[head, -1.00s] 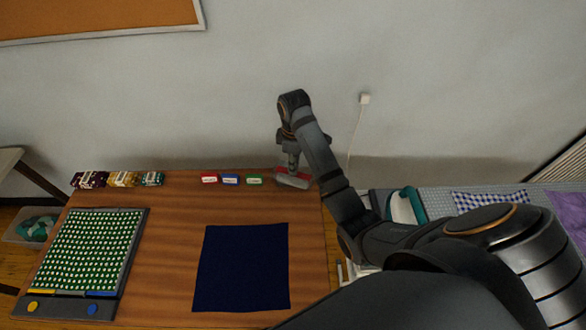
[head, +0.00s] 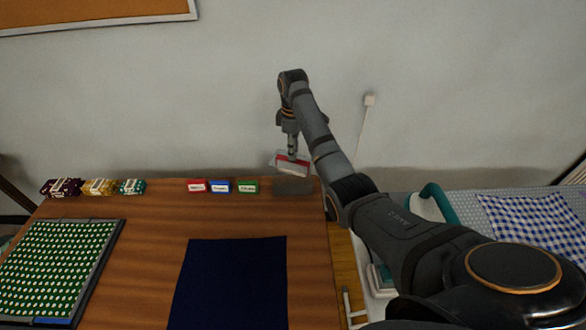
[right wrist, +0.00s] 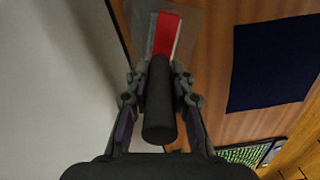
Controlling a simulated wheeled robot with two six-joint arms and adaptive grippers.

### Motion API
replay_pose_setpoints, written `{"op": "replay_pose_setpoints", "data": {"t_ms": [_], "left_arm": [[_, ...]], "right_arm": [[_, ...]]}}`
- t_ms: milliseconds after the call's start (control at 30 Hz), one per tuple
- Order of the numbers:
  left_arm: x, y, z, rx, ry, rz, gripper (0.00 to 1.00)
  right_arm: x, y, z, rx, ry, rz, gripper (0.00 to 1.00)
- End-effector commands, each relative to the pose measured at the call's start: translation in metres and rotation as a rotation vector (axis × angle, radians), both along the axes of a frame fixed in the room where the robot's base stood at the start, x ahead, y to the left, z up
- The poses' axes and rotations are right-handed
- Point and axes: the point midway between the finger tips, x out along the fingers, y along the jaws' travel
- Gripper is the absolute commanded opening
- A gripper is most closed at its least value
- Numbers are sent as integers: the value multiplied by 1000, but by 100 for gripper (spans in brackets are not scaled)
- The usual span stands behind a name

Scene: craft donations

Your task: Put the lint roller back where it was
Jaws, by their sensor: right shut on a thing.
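The lint roller (head: 291,162) has a red and pale head and a black handle (right wrist: 158,105). My right gripper (head: 292,147) is shut on the handle, with one finger on each side of it in the right wrist view (right wrist: 160,100). In the head view the roller is near the back right of the wooden table (head: 140,232), seemingly just above a flat grey patch (head: 294,187). Part of the patch also shows around the red head in the right wrist view. My left gripper is in neither view.
Red (head: 195,186), blue (head: 220,187) and green (head: 248,186) labelled boxes stand left of the grey patch. A dark blue cloth (head: 228,285) lies in front. Labelled bundles (head: 97,187) and a green dotted board (head: 55,262) are at left. A wall rises behind.

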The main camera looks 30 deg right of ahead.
Motion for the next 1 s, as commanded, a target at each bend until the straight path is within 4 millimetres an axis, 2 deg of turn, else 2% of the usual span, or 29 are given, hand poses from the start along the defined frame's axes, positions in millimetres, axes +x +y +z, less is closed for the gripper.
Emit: {"op": "replay_pose_setpoints", "data": {"t_ms": [33,100,367,600,1000], "left_arm": [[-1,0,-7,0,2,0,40],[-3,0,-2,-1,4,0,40],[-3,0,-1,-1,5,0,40],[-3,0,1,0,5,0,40],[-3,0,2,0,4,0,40]], "right_arm": [[5,-3,-8,1,-1,0,0],[9,-5,-9,1,1,0,0],[15,-7,-17,0,-1,0,0],[17,-8,-49,0,-1,1,0],[17,-8,-55,1,-1,1,0]]}}
